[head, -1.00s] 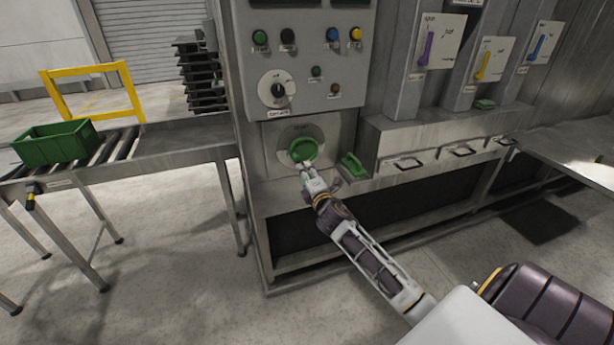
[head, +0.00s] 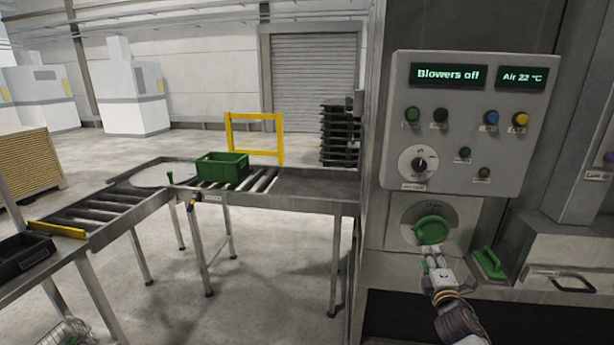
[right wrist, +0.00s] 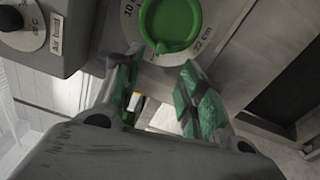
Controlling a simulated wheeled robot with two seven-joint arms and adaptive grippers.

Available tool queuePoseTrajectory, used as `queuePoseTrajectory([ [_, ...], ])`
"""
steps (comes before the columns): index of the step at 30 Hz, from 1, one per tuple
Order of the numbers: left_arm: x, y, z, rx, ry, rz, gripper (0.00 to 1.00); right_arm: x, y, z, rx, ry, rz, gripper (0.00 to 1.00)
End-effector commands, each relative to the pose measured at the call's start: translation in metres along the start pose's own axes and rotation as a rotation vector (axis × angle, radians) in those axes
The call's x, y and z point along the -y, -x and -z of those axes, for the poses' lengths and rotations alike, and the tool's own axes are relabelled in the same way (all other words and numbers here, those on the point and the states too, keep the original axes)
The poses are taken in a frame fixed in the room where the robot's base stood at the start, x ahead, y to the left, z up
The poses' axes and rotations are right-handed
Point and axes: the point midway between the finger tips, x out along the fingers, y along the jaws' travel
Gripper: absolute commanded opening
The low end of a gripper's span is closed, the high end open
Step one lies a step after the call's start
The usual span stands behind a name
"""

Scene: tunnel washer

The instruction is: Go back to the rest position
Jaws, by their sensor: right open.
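My right gripper (head: 432,262) is just below and in front of a green knob (head: 432,230) on a round dial plate on the machine's lower front. In the right wrist view, its two green-padded fingers (right wrist: 165,95) are apart with nothing between them. The green knob (right wrist: 170,22) shows there just beyond the fingertips; I cannot tell if there is any contact. My left gripper is not in view.
The control panel (head: 462,150) above the knob reads "Blowers off" and "Air 22 °C". A green handle (head: 490,263) is right of the knob.

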Motion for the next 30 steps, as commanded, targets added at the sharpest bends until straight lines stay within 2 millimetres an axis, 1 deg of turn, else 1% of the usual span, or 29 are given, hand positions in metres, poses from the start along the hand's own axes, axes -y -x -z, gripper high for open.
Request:
queuePoseTrajectory([
  [10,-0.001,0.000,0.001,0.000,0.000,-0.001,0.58,-0.003,0.000,0.007,-0.032,-0.229,-0.010,0.41],
  [14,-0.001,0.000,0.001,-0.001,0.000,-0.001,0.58,0.011,-0.002,0.007,-0.041,-0.327,0.013,0.41],
  [17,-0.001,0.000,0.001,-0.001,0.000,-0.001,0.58,0.033,-0.005,0.006,-0.042,-0.407,0.048,0.41],
  [20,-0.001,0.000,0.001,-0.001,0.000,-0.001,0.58,0.061,-0.008,0.004,-0.035,-0.483,0.094,0.41],
  [23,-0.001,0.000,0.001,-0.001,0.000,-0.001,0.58,0.093,-0.010,0.003,-0.025,-0.558,0.145,0.41],
  [26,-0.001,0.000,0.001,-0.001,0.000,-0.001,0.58,0.133,-0.009,0.001,-0.005,-0.635,0.208,0.41],
  [27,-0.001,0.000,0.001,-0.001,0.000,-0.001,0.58,0.150,-0.007,0.000,0.006,-0.665,0.236,0.41],
  [29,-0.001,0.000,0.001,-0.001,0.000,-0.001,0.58,0.177,-0.004,-0.001,0.023,-0.711,0.277,0.41],
  [30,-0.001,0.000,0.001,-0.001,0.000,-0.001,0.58,0.195,-0.002,-0.001,0.035,-0.741,0.303,0.41],
])
